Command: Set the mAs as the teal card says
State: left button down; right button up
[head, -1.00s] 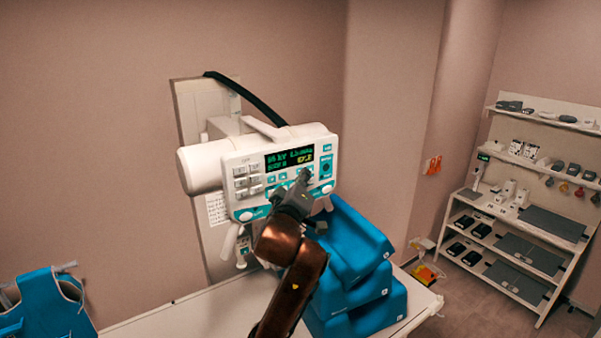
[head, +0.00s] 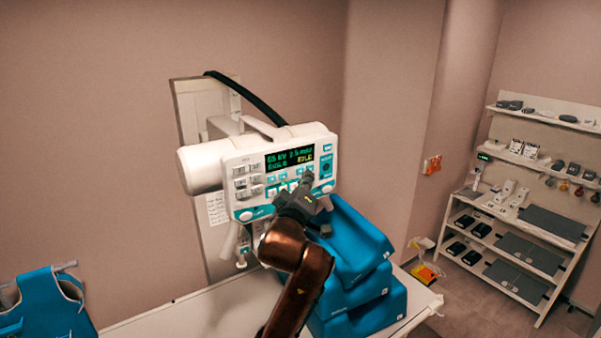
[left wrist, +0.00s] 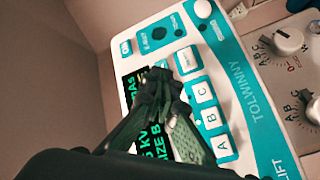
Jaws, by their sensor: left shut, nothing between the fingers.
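In the left wrist view the shut fingers (left wrist: 163,88) cover part of the display (left wrist: 131,88) and some keys. The white keys A, B and C (left wrist: 205,94) show beside them. I cannot make out a teal card. My right gripper is not in view.
Blue stacked cushions (head: 370,245) stand on the white table (head: 190,318) just right of my left arm. A blue vest (head: 45,305) is at the lower left. A shelf rack (head: 530,225) stands at the right. Knobs (left wrist: 288,40) sit on the panel's side.

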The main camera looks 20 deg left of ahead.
pick_arm(q)
jog(key=shift+d, duration=0.1)
jog(key=shift+s+d, duration=0.8)
jog(key=shift+d, duration=0.15)
jog(key=shift+s+d, duration=0.75)
jog(key=shift+d, duration=0.2)
dwell(0.5)
